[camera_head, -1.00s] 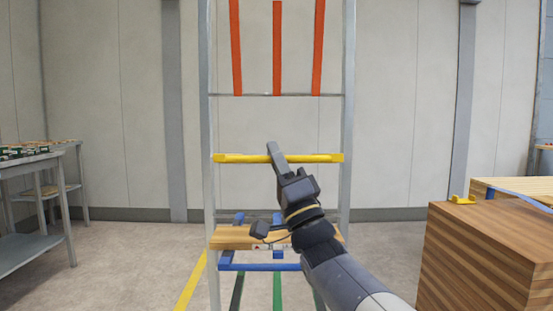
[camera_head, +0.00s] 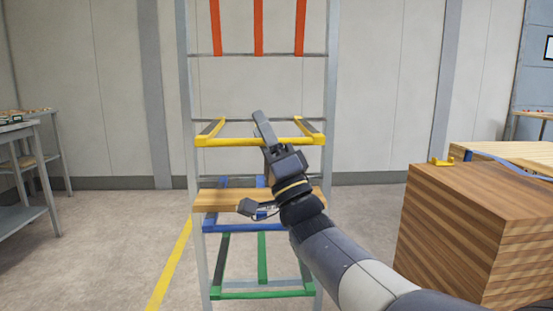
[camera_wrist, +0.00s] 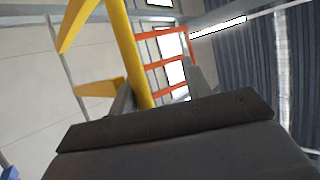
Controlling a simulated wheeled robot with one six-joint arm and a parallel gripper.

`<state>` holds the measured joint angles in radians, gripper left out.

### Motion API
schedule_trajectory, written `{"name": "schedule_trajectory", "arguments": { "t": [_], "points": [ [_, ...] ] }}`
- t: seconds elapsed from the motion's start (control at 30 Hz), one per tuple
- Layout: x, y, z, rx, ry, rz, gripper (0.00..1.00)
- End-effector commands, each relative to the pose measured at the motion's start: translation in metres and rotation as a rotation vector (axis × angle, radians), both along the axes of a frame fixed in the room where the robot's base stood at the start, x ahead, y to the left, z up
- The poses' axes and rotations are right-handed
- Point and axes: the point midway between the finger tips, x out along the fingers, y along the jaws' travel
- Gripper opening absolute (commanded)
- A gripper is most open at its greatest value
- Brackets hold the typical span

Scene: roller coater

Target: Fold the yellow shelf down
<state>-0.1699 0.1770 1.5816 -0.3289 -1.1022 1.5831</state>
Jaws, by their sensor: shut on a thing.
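The yellow shelf (camera_head: 225,141) is an open frame on a grey metal rack. Its front bar runs across the rack, and its side arms run back to the rear bar, roughly level. My gripper (camera_head: 266,134) is at the middle of the front bar, coming from the lower right, and is shut on it. In the wrist view the yellow bar (camera_wrist: 128,45) passes down between the fingers (camera_wrist: 158,95), close to the left one. Yellow side arms show to its left. The exact contact is partly hidden by the gripper.
Red slats (camera_head: 258,28) stand upright above the yellow shelf. Below it, a wooden board (camera_head: 225,199) lies on the blue shelf (camera_head: 225,228), with a green shelf (camera_head: 262,295) under that. Stacked wood (camera_head: 445,235) stands at right, a grey table (camera_head: 22,180) at left. The floor between is clear.

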Motion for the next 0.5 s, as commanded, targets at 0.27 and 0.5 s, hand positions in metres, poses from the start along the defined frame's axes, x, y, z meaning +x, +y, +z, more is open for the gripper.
{"name": "schedule_trajectory", "arguments": {
  "t": [0.27, 0.5],
  "points": [
    [-0.030, -0.020, -0.034, 0.002, -0.009, -0.001, 0.36],
    [-0.043, -0.029, -0.054, 0.001, -0.008, -0.001, 0.36]
  ]
}}
